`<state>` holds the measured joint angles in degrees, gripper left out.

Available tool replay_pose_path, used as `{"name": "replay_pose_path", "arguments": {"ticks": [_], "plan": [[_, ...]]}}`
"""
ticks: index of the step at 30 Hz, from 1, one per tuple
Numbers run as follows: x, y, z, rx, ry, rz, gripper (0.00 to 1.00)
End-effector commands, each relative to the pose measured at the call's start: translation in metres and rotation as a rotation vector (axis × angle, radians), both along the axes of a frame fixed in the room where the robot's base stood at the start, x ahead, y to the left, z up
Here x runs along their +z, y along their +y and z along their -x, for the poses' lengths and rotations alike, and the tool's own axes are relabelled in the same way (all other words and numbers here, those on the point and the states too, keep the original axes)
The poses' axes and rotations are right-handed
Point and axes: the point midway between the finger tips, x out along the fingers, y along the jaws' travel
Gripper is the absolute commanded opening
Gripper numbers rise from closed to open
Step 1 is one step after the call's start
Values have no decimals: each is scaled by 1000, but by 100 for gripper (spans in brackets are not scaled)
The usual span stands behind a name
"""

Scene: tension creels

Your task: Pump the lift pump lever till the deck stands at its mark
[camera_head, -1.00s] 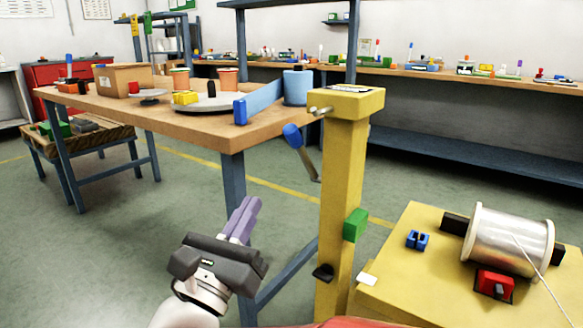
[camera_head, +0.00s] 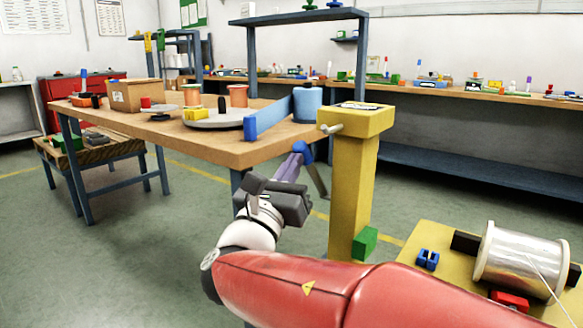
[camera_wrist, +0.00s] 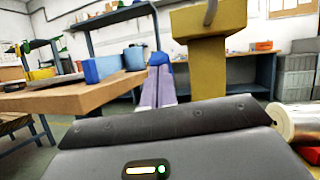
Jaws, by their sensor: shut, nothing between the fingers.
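The lift pump lever (camera_head: 318,181) is a dark bar with a blue knob (camera_head: 304,150), slanting up and left beside the yellow post (camera_head: 350,190). My gripper (camera_head: 295,157) has purple fingers, shut and empty, with their tips at the knob. In the wrist view the fingers (camera_wrist: 158,88) point at the blue knob (camera_wrist: 157,59) just beyond the tips; I cannot tell whether they touch. A yellow deck (camera_head: 425,238) at lower right carries a silver wire spool (camera_head: 520,258). A green block (camera_head: 365,242) sits at the post's right side, near the deck. My red arm hides the post's foot.
A wooden table (camera_head: 235,150) stands close behind and left of the lever, bearing a blue bar (camera_head: 268,119), a blue cup (camera_head: 307,103) and a cardboard box (camera_head: 133,94). A long workbench (camera_head: 440,88) lines the back wall. Green floor lies open at left.

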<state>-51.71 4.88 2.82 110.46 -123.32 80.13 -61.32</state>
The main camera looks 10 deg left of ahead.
Motion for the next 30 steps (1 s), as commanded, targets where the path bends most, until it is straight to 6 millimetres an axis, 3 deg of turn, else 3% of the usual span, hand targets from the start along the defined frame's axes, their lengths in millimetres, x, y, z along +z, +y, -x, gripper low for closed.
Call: {"name": "replay_pose_path", "arguments": {"ticks": [7, 18, 30], "plan": [[2, 0, 0, 0, 5, -2, 0], [32, -9, -21, -3, 171, -69, 0], [30, -12, -29, -1, 239, -99, 0]]}}
